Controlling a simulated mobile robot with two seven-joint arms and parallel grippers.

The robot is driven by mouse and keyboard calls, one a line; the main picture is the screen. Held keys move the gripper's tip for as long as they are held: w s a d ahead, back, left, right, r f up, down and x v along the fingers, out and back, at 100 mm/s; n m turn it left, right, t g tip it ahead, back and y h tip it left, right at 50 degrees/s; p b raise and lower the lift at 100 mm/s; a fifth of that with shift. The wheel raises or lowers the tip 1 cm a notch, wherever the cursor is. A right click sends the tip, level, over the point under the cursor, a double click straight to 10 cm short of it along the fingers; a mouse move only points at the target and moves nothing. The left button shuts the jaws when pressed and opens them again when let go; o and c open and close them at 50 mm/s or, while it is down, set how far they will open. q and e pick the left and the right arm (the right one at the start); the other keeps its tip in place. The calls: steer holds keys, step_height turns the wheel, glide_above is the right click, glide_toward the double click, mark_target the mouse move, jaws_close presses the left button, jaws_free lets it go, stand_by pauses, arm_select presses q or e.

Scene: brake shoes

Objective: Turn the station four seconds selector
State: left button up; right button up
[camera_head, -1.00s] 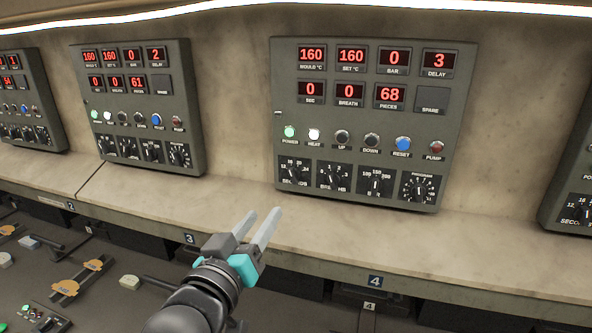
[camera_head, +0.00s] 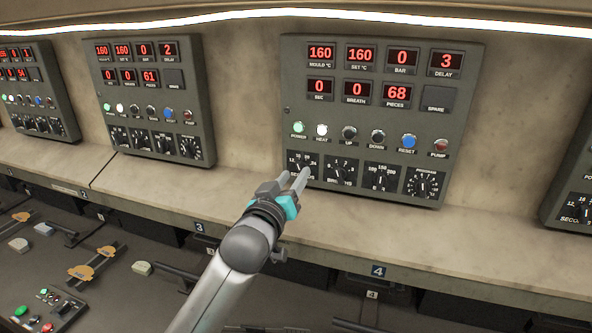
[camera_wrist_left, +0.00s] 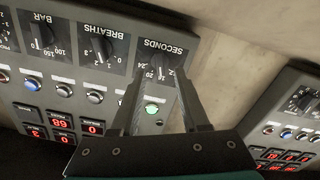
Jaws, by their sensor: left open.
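The station four panel (camera_head: 330,110) is the large grey box on the wall above the "4" label (camera_head: 378,271). Its seconds selector (camera_head: 304,161) is a black dial at the lower left, partly covered by my left gripper (camera_head: 294,178) in the head view. In the left wrist view the seconds selector (camera_wrist_left: 160,66) appears upside down, between the fingertips of the left gripper (camera_wrist_left: 160,75). The gripper is open with one finger on each side of the dial. I cannot tell whether the fingers touch it. My right gripper is not in view.
The breaths dial (camera_head: 342,170), the pressure dial (camera_head: 380,178) and the program dial (camera_head: 424,184) sit right of the selector. Buttons, including the green power button (camera_head: 298,127), are just above. The ledge (camera_head: 400,230) below is clear. The station three panel (camera_head: 150,100) is left.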

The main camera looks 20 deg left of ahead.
mark_target(301, 169)
arm_select(q)
steer(key=shift+w, duration=1.1)
jaws_close()
